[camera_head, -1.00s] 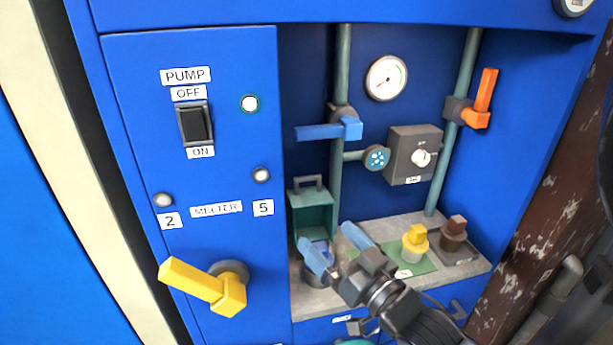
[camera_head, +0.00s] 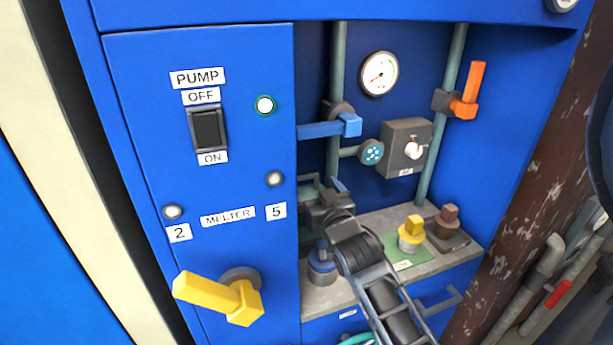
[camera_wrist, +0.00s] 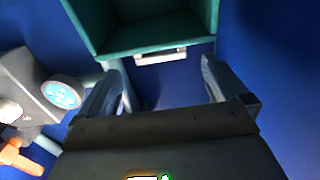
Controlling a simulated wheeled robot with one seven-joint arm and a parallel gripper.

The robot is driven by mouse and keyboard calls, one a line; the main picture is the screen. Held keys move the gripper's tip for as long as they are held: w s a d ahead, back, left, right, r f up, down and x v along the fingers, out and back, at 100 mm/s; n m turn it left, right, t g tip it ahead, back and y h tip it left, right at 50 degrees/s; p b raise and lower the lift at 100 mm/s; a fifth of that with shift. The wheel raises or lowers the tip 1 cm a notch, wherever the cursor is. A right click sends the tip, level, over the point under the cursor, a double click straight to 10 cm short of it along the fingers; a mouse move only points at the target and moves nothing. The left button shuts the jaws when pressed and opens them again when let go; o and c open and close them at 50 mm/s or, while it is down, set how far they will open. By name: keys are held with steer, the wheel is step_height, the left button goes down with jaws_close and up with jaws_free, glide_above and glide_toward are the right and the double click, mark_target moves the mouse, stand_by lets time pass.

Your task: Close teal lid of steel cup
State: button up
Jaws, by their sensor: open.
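The teal lid (camera_wrist: 155,38) stands raised, its hollow side and grey handle (camera_wrist: 160,57) showing in the wrist view. In the head view my gripper and arm hide most of it. The steel cup (camera_head: 322,276) stands on the grey shelf with something blue at its top, below and in front of the lid. My gripper (camera_wrist: 160,72) is open and empty. Its fingers lie to either side of the handle in the wrist view, with the handle near the tips. Whether they touch it I cannot tell.
A blue valve lever (camera_head: 330,128) sticks out just above my gripper. A yellow-topped piece (camera_head: 412,234) and a brown piece (camera_head: 447,222) stand on the shelf (camera_head: 345,292) to the right. A yellow handle (camera_head: 215,297) juts out at lower left.

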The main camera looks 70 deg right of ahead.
mark_target(306, 178)
steer(key=p+x, duration=0.1)
steer(key=x, duration=0.5)
